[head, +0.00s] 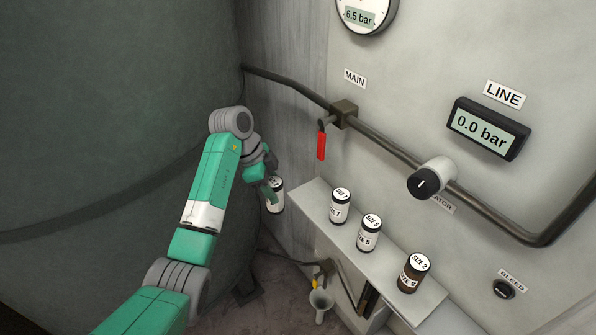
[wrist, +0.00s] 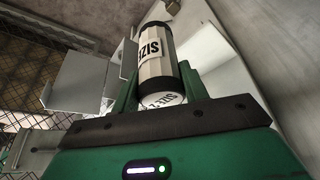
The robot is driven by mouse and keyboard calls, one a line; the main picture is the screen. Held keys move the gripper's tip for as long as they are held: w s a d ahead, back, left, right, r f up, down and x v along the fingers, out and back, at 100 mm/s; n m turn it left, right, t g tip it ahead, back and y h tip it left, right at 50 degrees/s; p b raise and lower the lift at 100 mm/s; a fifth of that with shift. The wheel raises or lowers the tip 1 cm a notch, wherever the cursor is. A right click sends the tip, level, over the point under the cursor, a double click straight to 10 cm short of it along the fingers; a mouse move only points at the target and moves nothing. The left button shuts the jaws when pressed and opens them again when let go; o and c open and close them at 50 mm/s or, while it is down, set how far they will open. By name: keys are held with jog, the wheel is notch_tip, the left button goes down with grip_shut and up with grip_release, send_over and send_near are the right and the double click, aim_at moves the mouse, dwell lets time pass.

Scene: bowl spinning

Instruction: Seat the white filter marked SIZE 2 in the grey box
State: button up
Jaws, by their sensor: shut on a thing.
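My gripper (head: 272,190) is shut on a white filter (head: 277,198) with a dark band, held in the air left of the shelf.
The light shelf (head: 308,192) juts from the wall under a dark pipe (head: 395,153) with a red-handled valve (head: 321,145) and a knob (head: 424,182). The line display (head: 488,128) reads 0.0 bar. A big dark tank (head: 110,90) fills the left.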

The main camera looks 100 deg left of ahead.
jog(key=s+d+r+p, duration=0.3)
jog(key=r+p, duration=0.1)
jog(key=p, duration=0.2)
jog(key=shift+r, duration=0.35)
dwell(0.5)
jog(key=shift+s, duration=0.1)
dwell(1.2)
